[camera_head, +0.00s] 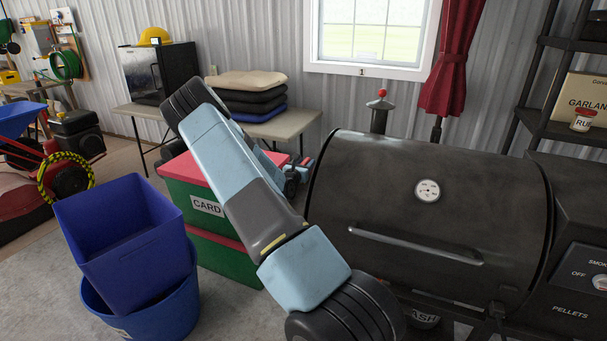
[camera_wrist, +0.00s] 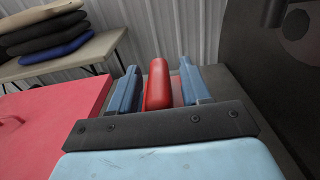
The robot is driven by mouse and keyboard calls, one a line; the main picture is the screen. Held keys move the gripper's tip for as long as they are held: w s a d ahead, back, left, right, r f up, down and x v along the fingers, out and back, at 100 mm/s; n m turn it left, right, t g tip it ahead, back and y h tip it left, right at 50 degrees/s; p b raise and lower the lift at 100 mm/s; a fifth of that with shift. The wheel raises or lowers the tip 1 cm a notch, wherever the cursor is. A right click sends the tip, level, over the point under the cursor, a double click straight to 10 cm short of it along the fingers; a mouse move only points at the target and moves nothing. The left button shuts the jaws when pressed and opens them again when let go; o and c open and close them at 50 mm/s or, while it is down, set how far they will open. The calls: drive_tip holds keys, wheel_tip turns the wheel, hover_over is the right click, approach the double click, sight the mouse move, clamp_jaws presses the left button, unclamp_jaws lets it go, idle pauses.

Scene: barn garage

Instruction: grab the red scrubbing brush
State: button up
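The red scrubbing brush (camera_wrist: 157,86) shows in the wrist view as a rounded red block, standing between the two blue fingers of my gripper (camera_wrist: 160,88). The fingers are spread on either side of it. A narrow gap shows at the left finger, and a darker red part lies toward the right finger. The brush's lower part is hidden by the gripper's dark crossbar. In the head view my gripper (camera_head: 294,178) is partly behind my arm, between the red-lidded boxes and the grill, and the brush cannot be made out clearly there.
A black grill (camera_head: 390,180) stands close on the right. Stacked green boxes with red lids (camera_head: 182,166) stand left of my gripper. Behind is a folding table (camera_head: 290,124) with stacked cushions (camera_head: 247,90). Blue bins (camera_head: 120,245) stand at front left.

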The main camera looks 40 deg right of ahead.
clamp_jaws()
drive_tip(key=shift+r, duration=0.1)
idle(0.3)
